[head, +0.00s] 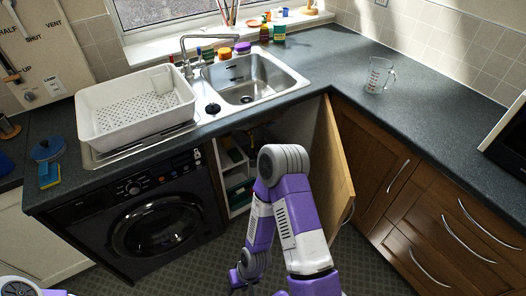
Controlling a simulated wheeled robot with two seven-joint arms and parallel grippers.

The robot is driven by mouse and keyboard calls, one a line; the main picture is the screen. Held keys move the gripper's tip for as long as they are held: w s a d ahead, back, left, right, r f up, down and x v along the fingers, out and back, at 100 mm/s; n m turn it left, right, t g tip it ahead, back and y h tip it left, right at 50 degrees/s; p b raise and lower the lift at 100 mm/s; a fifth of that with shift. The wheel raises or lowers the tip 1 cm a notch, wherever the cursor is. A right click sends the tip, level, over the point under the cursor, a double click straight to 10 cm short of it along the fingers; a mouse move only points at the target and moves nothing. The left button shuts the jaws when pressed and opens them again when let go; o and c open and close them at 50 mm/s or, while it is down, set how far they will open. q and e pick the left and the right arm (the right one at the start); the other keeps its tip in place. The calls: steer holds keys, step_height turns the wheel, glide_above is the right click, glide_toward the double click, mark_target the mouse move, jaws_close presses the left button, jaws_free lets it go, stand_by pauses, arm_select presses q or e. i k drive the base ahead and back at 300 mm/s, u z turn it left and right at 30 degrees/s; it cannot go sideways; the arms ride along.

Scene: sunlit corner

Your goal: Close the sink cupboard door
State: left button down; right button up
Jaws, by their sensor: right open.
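The sink cupboard door (332,160) stands open, swung out to the right of the cupboard opening with its pale inner face showing. A metal handle (349,211) shows at its lower outer edge. The sink cupboard (289,125) below the sink is open, with a dim interior and white shelving (232,160) at its left. My right arm rises in front of the opening and bends down again. My right gripper (243,280) is low at the bottom edge, left of the door and apart from it, open, partly hidden. My left gripper is out of view.
A black washing machine (158,222) stands left of the cupboard. Wooden drawers (450,235) and another closed cupboard door (372,165) are at the right, close to the open door. A measuring jug (378,76) stands on the counter. Some dark floor (190,268) is clear.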

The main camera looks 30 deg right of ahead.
mark_target(332, 188)
steer(key=z, duration=1.1)
steer(key=i, duration=1)
steer(key=u, duration=2.1)
steer(key=k, duration=2.1)
steer(key=z, duration=1.55)
